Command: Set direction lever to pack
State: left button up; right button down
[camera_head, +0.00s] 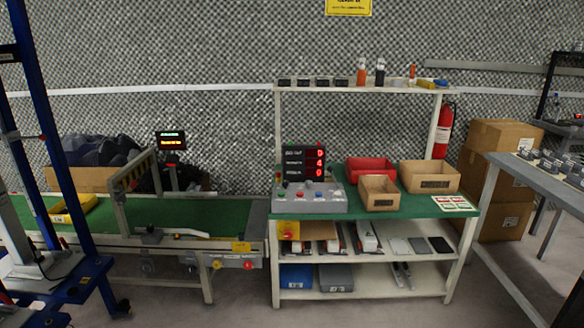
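A control box (308,198) with several coloured buttons stands on the green-topped workbench (334,176), below a display with red digits (304,162). A long pale bar (186,233) with a dark block (150,236) at its left end lies along the front side of the green conveyor (220,212); it looks like a lever, but I cannot tell whether it is the direction lever. A yellow label (241,247) and red and yellow knobs (249,265) are on the conveyor's front right. No lettering for "pack" is readable. Neither of my grippers is in view.
A red bin (370,168) and cardboard boxes (430,177) stand on the bench. A blue frame (48,110) stands at the left, a grey table (545,180) at the right. Stacked cartons (500,135) and a fire extinguisher (444,132) are behind. Floor shows in front.

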aim_at(330, 169)
jog(key=i, duration=1.8)
jog(key=u, duration=0.75)
jog(key=i, duration=0.35)
jog(key=z, duration=0.45)
